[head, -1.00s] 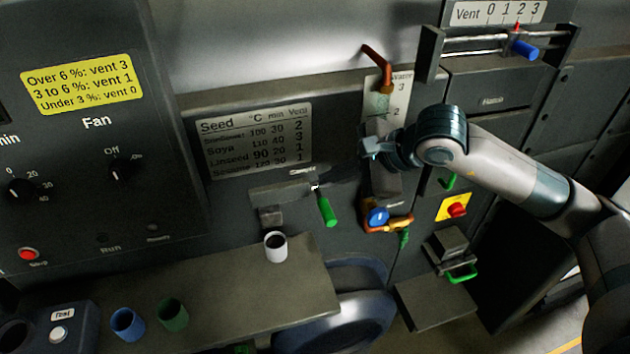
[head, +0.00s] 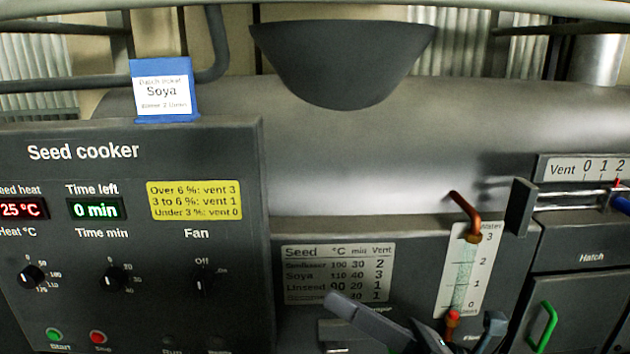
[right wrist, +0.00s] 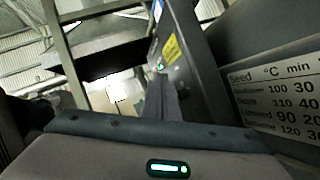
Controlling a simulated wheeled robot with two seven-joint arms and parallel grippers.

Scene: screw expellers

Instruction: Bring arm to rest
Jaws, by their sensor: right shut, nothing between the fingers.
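My right gripper (head: 338,303) comes up from the bottom edge of the head view, its dark fingers pointing up and left. It is in front of the cooker face, just below the seed table plate (head: 338,272), and covers part of its lower edge. In the right wrist view its fingers (right wrist: 162,98) lie together with nothing between them. Most of my right arm is below the head view. My left gripper is not in view.
The control panel (head: 130,235) is left of the gripper. The water gauge (head: 470,270), its copper lever (head: 464,208) and the hatch with a green handle (head: 544,326) are to the right. A dark hopper (head: 342,55) is above.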

